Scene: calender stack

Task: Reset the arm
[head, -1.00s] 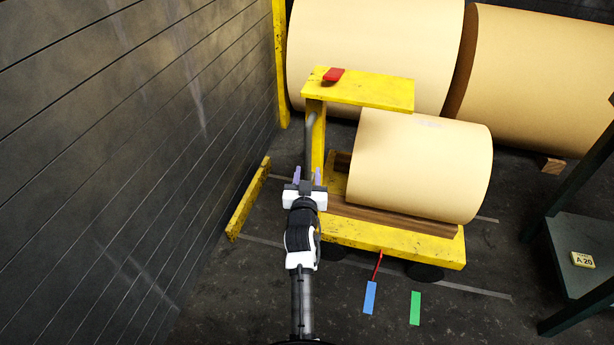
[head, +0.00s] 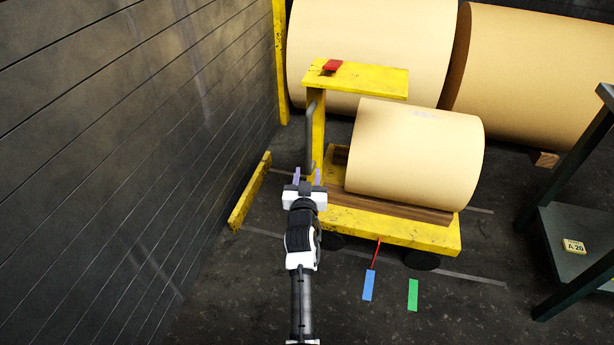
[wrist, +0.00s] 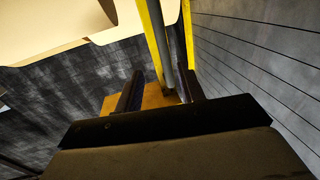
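My gripper (head: 307,177) is stretched out ahead at the left side of a yellow cart (head: 400,231). Its two purple fingers stand apart with nothing seen between them. In the wrist view my gripper (wrist: 160,90) also shows two dark fingers spread apart. Beyond them are the cart's yellow deck (wrist: 153,97) and a grey upright bar (wrist: 163,50). In the head view the grey bar (head: 310,135) rises just past the fingertips. I cannot tell whether the fingers touch it.
A paper roll (head: 415,155) lies on the cart, with large rolls (head: 370,45) behind. A red piece (head: 332,66) sits on the cart's top shelf (head: 375,81). A dark wall (head: 120,150) is close on the left. A green rack (head: 570,235) stands right. The front floor is mostly clear.

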